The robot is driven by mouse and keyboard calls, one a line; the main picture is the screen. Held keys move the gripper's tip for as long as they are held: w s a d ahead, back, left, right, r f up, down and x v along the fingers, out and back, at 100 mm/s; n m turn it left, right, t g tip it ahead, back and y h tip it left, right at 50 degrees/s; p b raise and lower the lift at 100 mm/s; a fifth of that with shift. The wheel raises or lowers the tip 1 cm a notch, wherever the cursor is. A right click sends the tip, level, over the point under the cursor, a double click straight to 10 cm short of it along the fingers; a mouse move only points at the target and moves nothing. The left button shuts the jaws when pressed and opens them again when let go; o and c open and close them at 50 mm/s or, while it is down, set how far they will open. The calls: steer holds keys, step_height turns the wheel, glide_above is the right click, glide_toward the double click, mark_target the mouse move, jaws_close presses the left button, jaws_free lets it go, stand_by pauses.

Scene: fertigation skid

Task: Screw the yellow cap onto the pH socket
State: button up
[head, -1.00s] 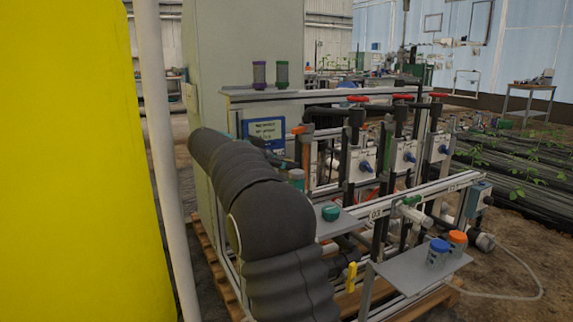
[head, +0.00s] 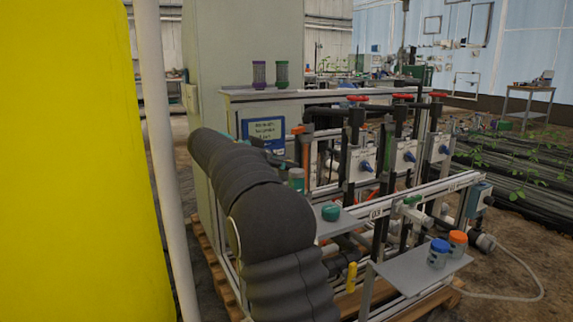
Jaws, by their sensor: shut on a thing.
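I cannot make out my gripper in the head view; my dark sleeved arm (head: 268,215) fills the middle and hides part of the skid behind it. I cannot identify the yellow cap. The skid (head: 420,190) carries pipes, grey-white boxes and several fittings, but I cannot tell which is the pH socket.
A grey shelf (head: 408,277) at the front right holds a blue-lidded jar (head: 438,252) and an orange-lidded jar (head: 458,243). A purple cup (head: 259,74) and a green cup (head: 281,73) stand on the back rail. A pale post (head: 162,160) and large yellow surface (head: 80,160) block the left.

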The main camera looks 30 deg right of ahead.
steer(key=shift+f, duration=0.3)
steer(key=c, duration=0.5)
steer(key=shift+m+g+p, duration=1.2)
steer(key=shift+g+p, duration=0.4)
steer(key=shift+p, duration=0.55)
steer(key=shift+f+g+y, duration=0.15)
steer(key=shift+g+y, duration=0.15)
steer(key=shift+g, duration=0.1)
steer(key=shift+m+g+y+p, duration=0.5)
steer(key=shift+m+g+p, duration=0.7)
steer(key=shift+p, duration=1.3)
steer(key=shift+s+r+m+g+y+p, duration=0.3)
steer(key=shift+r+m+p, duration=0.35)
steer(key=shift+p, duration=1)
